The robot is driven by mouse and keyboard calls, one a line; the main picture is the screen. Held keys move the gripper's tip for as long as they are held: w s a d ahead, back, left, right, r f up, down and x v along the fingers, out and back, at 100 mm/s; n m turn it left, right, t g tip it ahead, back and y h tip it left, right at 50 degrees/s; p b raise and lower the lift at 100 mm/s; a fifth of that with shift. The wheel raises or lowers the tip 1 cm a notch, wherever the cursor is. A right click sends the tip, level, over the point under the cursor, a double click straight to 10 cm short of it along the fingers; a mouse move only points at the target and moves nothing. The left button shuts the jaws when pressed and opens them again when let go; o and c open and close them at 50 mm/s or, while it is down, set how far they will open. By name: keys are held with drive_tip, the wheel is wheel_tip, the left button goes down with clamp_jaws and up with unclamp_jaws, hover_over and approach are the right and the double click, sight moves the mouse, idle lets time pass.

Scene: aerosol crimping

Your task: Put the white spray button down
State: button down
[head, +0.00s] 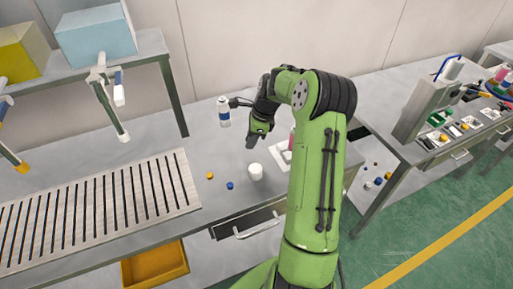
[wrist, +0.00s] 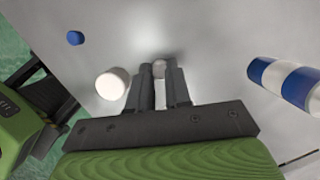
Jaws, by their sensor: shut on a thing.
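My gripper (wrist: 160,72) points down over the grey table and its two dark fingers are nearly together. It is shut on a small pale thing, the white spray button (wrist: 159,67), of which only a little shows between the fingertips. In the head view my gripper (head: 253,143) is low over the table, behind the white round container. The button cannot be made out there, and I cannot tell whether it touches the table.
A white round container (head: 255,172) stands close by; it also shows left of the fingers in the wrist view (wrist: 113,84). A blue cap (head: 230,185) and an orange cap (head: 210,175) lie nearby. A blue-and-white bottle (head: 223,112) stands behind. A slatted rack (head: 95,205) is at left.

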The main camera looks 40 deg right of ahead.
sight(251, 156)
wheel_tip(251, 156, down, 5)
drive_tip(key=shift+a+r+b, duration=0.1)
drive_tip(key=shift+a+b, duration=0.05)
drive_tip(key=shift+b, duration=0.2)
drive_tip(key=shift+f, duration=0.2)
drive_tip(key=c, duration=1.1)
unclamp_jaws()
drive_tip(key=shift+o, duration=0.2)
